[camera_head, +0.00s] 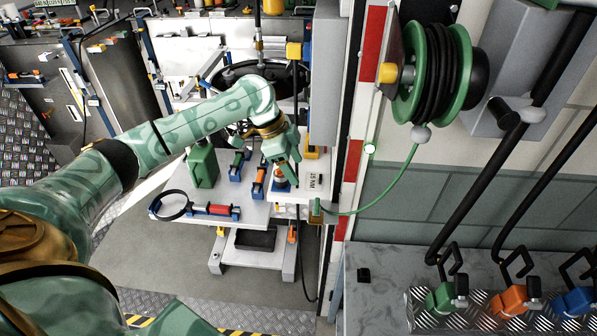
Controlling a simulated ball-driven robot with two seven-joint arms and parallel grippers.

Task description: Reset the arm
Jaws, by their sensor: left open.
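My left arm (180,128) comes in from the left, green and patterned, bent at its elbow over a white work table (255,212). My left gripper (283,158) points down at the right part of that table, above a small orange and blue object (281,180). My right gripper is not in view.
A green canister (203,165) and a black ring-shaped tool (172,205) are on the table. Colored clamps (512,299) line a grey bench at lower right.

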